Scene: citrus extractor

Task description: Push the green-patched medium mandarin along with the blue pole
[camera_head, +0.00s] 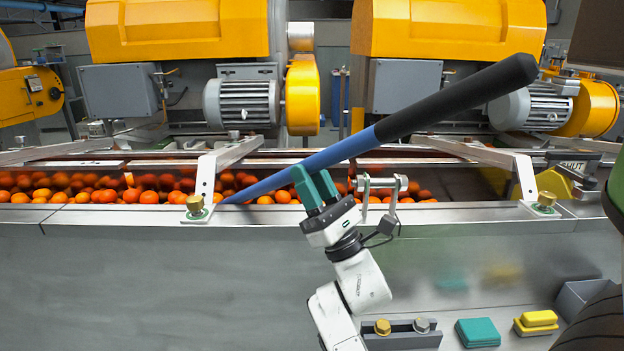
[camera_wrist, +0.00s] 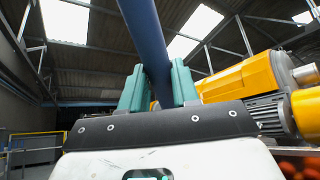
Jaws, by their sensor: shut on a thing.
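My gripper (camera_head: 314,180) is shut on the blue pole (camera_head: 350,146), with a green fingertip on each side of it. The pole slants from a thick black grip at upper right down to a thin blue tip at lower left. That tip is at the trough's front edge, near the oranges; I cannot tell whether it touches any. In the wrist view the pole (camera_wrist: 146,30) runs upward from between the green fingers (camera_wrist: 158,85). Many orange fruits (camera_head: 150,196) lie in the trough. I cannot make out a green patch on any of them.
Metal crossbars and brackets (camera_head: 205,178) with brass knobs span the trough. Yellow machines (camera_head: 180,30) with grey motors (camera_head: 242,103) stand behind. A grey holder (camera_head: 402,336), a teal block (camera_head: 477,332) and a yellow block (camera_head: 538,320) sit at lower right. The trough's right part looks emptier.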

